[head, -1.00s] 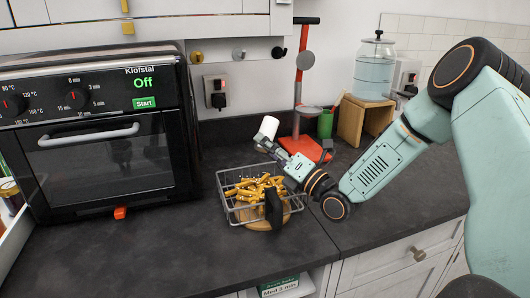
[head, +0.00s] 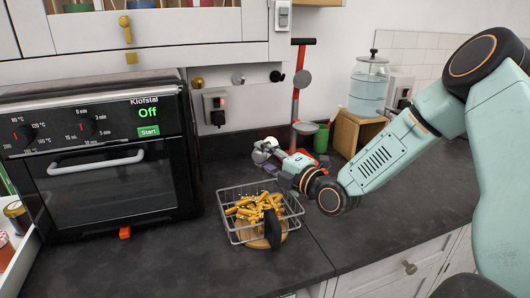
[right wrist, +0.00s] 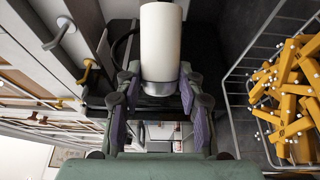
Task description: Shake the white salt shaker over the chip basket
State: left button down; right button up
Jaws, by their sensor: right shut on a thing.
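The white salt shaker (head: 262,152) is held in my right gripper (head: 272,154), just behind the basket's back rim in the head view. The right wrist view shows the shaker (right wrist: 160,42) as a white cylinder with a grey metal end between the purple-padded fingers (right wrist: 156,100), which are shut on it. In the head view the shaker is tilted and partly covered by the fingers. The wire chip basket (head: 236,238) stands on the counter, with golden chips (head: 252,208) inside. The chips (right wrist: 290,95) lie right of the gripper in the wrist view. My left gripper is not in view.
A black oven (head: 100,165) stands left of the basket. A red stand (head: 297,95), a green cup (head: 321,139) and a glass jar (head: 369,82) on a wooden stand are behind. The dark counter (head: 290,262) is clear in front.

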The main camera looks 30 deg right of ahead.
jog(key=shift+d+r+m+p, duration=0.15)
jog(key=shift+r+m+p, duration=0.25)
jog(key=shift+p, duration=0.1)
jog(key=shift+a+r+m+g+p, duration=0.2)
jog(key=shift+r+m+g+p, duration=0.4)
jog(key=shift+p, duration=0.55)
jog(key=shift+r+m+p, duration=0.2)
jog(key=shift+m+p, duration=0.7)
jog(key=shift+p, duration=0.25)
jog(key=shift+d+f, duration=0.1)
